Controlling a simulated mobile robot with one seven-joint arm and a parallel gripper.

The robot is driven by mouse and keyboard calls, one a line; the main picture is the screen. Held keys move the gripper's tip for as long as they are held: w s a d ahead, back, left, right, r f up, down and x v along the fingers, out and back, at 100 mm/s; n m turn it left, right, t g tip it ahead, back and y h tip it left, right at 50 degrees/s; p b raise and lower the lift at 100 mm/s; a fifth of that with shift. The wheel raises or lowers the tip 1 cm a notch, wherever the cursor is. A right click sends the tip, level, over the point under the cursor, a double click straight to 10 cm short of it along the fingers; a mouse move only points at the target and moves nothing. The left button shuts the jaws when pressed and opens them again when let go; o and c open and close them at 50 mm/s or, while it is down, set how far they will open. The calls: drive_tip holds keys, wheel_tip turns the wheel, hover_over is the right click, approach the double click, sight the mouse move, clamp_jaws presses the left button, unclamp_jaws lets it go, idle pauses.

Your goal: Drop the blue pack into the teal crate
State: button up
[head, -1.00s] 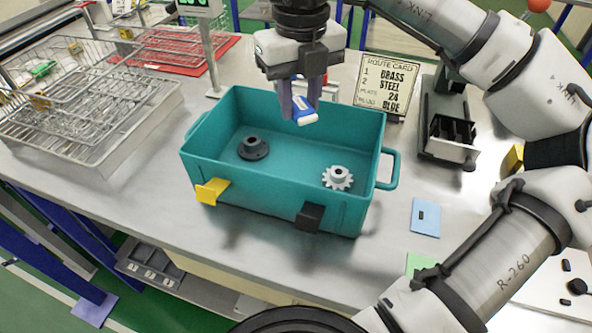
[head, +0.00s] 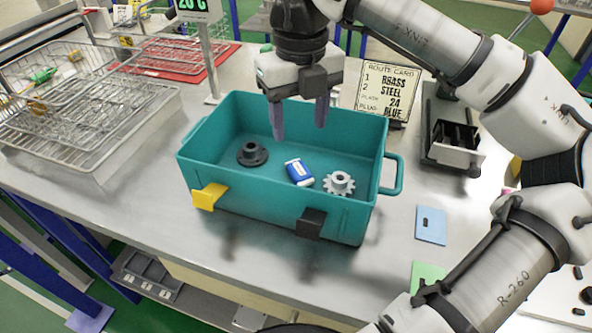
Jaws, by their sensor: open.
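The blue pack (head: 299,173), blue with white ends, lies on the floor of the teal crate (head: 262,210). It lies between a dark flanged part (head: 252,154) and a white gear (head: 339,183), close to the gear; I cannot tell whether they touch. My gripper (head: 299,131) is above the crate's far side, pointing down, with its two fingers spread apart and nothing between them. The pack is clear of the fingers.
A wire basket (head: 130,165) stands to the left and a red mat (head: 200,68) behind it. A route card (head: 388,88) stands behind the crate. A grey holder (head: 450,135) and a blue card (head: 431,225) are to the right. The bench front is clear.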

wheel_tip(320, 180, up, 14)
idle(0.5)
drive_tip(key=shift+f, duration=0.1)
